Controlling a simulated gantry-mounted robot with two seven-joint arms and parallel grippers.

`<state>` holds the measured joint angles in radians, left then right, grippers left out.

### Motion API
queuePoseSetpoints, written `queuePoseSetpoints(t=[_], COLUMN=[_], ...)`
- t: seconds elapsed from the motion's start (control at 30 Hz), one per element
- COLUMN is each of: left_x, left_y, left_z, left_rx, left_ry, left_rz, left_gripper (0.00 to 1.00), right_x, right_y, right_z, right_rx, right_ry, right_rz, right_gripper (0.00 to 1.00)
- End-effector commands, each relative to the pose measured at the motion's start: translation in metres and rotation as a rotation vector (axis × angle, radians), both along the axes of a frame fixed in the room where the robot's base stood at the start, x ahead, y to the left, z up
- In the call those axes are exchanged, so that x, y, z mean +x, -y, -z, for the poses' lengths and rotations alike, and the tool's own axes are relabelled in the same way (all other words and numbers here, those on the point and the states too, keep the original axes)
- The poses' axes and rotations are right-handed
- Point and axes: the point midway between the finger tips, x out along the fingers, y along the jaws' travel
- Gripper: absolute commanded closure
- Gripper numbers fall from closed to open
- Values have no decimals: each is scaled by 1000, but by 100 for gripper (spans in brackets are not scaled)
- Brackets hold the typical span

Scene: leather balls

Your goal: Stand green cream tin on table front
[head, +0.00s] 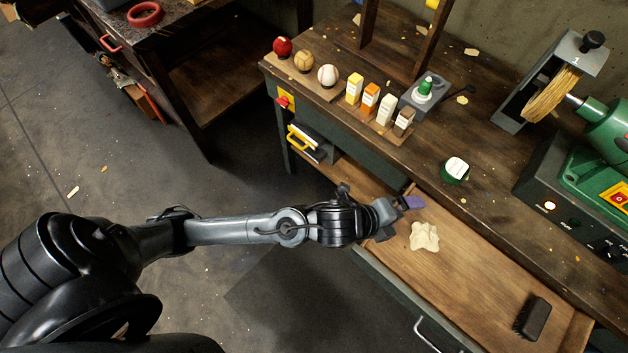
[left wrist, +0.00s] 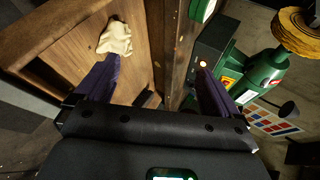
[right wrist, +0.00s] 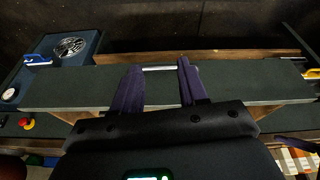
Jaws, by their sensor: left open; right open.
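The green cream tin (head: 453,179) with a white top or label sits on the wooden bench near its front edge, above the open drawer. I cannot tell whether it stands or lies. Its green and white side also shows at the top of the left wrist view (left wrist: 199,12). My left gripper (head: 408,203) is open and empty, over the drawer's rear left area, to the left of the tin and apart from it. My right gripper (right wrist: 158,78) is open and empty, with its purple fingers at a dark green panel with a silver handle. It is not visible in the head view.
The open drawer (head: 455,270) holds a crumpled cream cloth (head: 424,237) and a dark brush (head: 532,317). A green machine (head: 600,165) stands right of the tin. Bare bench surrounds the tin.

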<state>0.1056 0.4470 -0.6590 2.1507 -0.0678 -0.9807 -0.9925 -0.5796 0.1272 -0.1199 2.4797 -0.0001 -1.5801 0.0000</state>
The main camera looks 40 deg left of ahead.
Motion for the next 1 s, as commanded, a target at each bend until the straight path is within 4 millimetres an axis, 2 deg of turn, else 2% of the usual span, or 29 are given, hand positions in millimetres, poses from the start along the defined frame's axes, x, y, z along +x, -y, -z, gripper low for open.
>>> queuePoseSetpoints(t=[0.03,0.2,0.4,0.5,0.6,0.7,1.0], left_x=[-19,-77,-148,-174,-190,-197,-197], left_y=[-13,-75,-135,-152,-162,-167,-167], left_z=[10,40,69,75,79,80,80], left_rx=[-122,-445,-654,-703,-730,-739,-741], left_ry=[-126,-478,-720,-778,-806,-817,-816], left_rz=[-142,-658,-1166,-1334,-1434,-1477,-1480], left_gripper=[4,4,4,4,4,4,4], right_x=[0,0,0,0,0,0,0], right_y=[0,-1,-2,-2,-2,-2,-2], right_z=[0,0,0,0,0,0,-1], right_rx=[0,3,7,8,9,10,9], right_ry=[0,0,0,0,0,-1,0], right_rz=[0,2,4,6,6,6,6], right_gripper=[57,57,57,57,57,57,57])
